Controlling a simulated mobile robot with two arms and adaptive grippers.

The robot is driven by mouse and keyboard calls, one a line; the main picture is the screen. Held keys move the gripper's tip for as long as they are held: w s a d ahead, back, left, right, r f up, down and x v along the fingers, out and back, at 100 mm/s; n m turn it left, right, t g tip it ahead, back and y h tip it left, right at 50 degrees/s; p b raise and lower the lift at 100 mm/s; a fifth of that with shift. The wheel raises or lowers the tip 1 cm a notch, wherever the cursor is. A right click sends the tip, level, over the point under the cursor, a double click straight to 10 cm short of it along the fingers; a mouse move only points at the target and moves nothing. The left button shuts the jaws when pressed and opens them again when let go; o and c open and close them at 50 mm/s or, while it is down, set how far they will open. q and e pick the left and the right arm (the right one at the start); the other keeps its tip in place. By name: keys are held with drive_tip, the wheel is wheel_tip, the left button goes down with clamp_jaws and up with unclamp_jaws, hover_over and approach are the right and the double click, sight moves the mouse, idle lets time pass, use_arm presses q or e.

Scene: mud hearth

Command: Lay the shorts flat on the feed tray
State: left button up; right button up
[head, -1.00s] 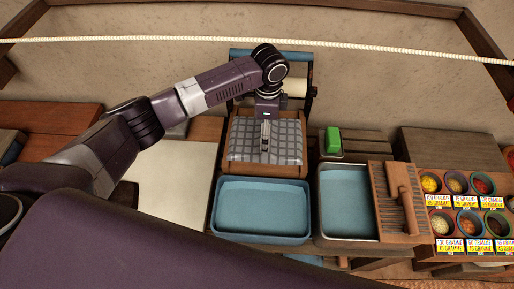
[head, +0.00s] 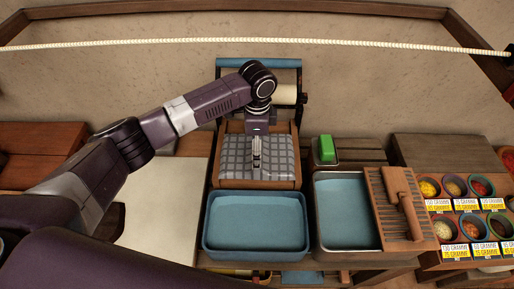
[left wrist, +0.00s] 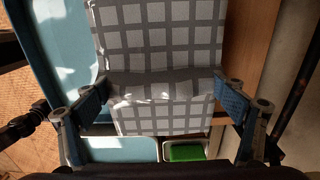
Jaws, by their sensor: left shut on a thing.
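The shorts (head: 232,152) show as a grey checked cloth spread over the wooden feed tray (head: 247,184) below the rollers. My left gripper (head: 257,166) points down over the middle of the cloth. In the left wrist view the shorts (left wrist: 165,35) fill the middle, with a raised fold (left wrist: 160,86) running between the fingers of my left gripper (left wrist: 165,95). The cloth hides most of the tray's surface. My right gripper is in neither view.
A blue basin (head: 256,247) stands right in front of the tray. A second water basin (head: 345,245) is to its right, with a wooden washboard (head: 398,205). Green soap (head: 326,149) lies behind it. Wringer rollers (head: 284,94) rise behind the tray. A rope (head: 250,41) crosses above.

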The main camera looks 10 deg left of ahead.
use_arm(q)
drive_tip(key=shift+f, duration=1.25)
drive_tip(key=shift+f+b, duration=0.45)
drive_tip(key=shift+f, duration=0.35)
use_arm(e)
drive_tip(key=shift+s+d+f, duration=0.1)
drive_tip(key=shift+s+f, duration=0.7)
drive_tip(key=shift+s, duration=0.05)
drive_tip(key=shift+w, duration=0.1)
use_arm(q)
drive_tip(key=o, duration=0.8)
drive_tip(key=shift+f, duration=0.1)
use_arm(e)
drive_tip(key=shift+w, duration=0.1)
use_arm(q)
wheel_tip(320, 180, up, 12)
drive_tip(key=shift+r, duration=0.1)
